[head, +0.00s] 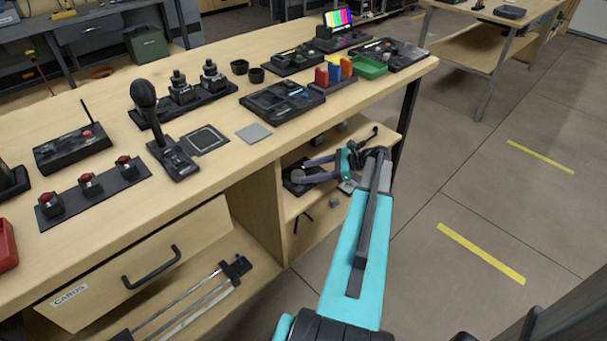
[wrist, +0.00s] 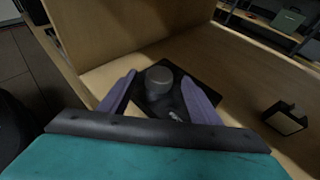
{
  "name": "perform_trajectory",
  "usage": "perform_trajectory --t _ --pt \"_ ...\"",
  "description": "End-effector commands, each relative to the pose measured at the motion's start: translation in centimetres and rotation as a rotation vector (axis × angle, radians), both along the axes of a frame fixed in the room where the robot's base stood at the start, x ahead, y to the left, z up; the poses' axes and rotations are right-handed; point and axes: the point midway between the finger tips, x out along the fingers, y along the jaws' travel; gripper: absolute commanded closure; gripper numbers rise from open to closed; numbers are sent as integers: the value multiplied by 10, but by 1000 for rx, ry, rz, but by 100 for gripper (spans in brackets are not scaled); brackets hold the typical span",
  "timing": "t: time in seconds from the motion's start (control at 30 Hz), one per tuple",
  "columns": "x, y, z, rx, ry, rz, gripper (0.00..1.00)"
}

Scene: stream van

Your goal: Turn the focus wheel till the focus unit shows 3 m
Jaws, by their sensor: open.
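A round dark grey knob, which looks like the focus wheel (wrist: 163,78), stands on a black square base (wrist: 204,75) inside the wooden shelf bay. In the head view the same wheel (head: 297,175) is small and partly hidden by my gripper. My gripper (wrist: 160,86) is open, with one purple finger on each side of the wheel. I cannot tell whether the fingers touch it. In the head view my gripper (head: 305,173) reaches into the bay from the right. I can read no distance, and cannot tell which thing is the focus unit.
Wooden bay walls stand close around my gripper. A small dark box with a pale face (wrist: 285,118) lies right of the wheel in the wrist view. The benchtop (head: 225,165) above carries a microphone (head: 146,98) and several control panels. Open floor (head: 470,205) lies to the right.

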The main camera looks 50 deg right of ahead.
Motion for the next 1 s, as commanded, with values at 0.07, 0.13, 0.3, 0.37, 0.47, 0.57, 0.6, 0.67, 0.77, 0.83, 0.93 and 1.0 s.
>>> perform_trajectory --t 0.07,0.13,0.3,0.37,0.47,0.57,0.6,0.67,0.77,0.83,0.93,1.0 --pt "8 7 -5 0 0 1 43" --pt "14 10 -8 1 1 1 43" --pt "22 16 -12 -1 1 0 43" --pt "24 17 -12 -1 1 -1 43" --pt "24 17 -13 -1 1 -1 43" --pt "24 17 -13 0 1 -1 43" --pt "24 17 -13 -1 1 -1 43" --pt "24 17 -13 0 1 -2 43" --pt "24 17 -13 0 1 -2 60" --pt "24 17 -13 0 1 -2 72" --pt "24 16 -13 0 1 -2 84" --pt "23 16 -12 0 1 -4 84"
